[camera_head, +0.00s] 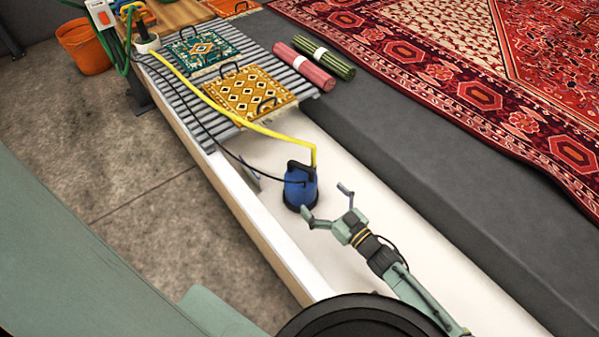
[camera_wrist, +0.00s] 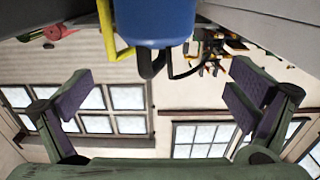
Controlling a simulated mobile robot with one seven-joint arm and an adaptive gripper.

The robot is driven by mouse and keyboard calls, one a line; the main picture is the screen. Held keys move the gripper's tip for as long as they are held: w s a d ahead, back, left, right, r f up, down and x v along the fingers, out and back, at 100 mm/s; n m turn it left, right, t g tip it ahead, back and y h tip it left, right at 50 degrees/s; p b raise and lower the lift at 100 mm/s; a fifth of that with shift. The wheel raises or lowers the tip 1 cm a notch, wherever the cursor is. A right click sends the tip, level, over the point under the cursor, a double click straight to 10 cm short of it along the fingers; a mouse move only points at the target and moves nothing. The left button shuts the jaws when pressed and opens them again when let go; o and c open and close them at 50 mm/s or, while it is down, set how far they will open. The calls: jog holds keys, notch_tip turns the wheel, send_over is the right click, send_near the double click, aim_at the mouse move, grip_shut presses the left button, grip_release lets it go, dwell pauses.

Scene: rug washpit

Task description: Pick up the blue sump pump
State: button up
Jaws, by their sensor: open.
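The blue sump pump (camera_head: 300,187) stands upright on the pale floor of the pit, with a black handle on top. A yellow hose and a black cable run from it up to the left. My gripper (camera_head: 327,205) is open and empty, just right of and below the pump in the head view. In the wrist view, the pump's blue body (camera_wrist: 155,18) shows at the top centre, beyond the two spread fingers of my gripper (camera_wrist: 158,98). The pump appears apart from both fingers. Its far side is hidden.
A slatted grey rack (camera_head: 306,91) spans the pit behind the pump, bearing yellow (camera_head: 245,93) and green (camera_head: 203,50) patterned pieces and two rolls (camera_head: 314,60). The pit's left wall (camera_head: 235,205) runs close beside the pump. A large red rug (camera_head: 480,90) lies right. Pit floor at right is clear.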

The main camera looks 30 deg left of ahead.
aim_at(310, 192)
notch_tip(310, 192, down, 4)
jog(key=shift+r+b, duration=0.25)
jog(key=shift+b, duration=0.65)
jog(key=shift+w+a+f, duration=0.1)
jog(key=shift+a, duration=0.1)
jog(key=x, duration=0.5)
jog(key=shift+w+b, duration=0.1)
jog(key=shift+b, duration=0.3)
jog(key=x, duration=0.3)
jog(key=b+x, duration=0.1)
jog(key=x, duration=0.1)
jog(key=shift+w+r, duration=0.25)
jog(key=shift+r, duration=0.1)
jog(key=shift+c, duration=0.5)
jog(key=c, duration=1.7)
jog(key=shift+a+r, duration=0.1)
jog(key=shift+r, duration=0.1)
jog(key=shift+c, duration=0.4)
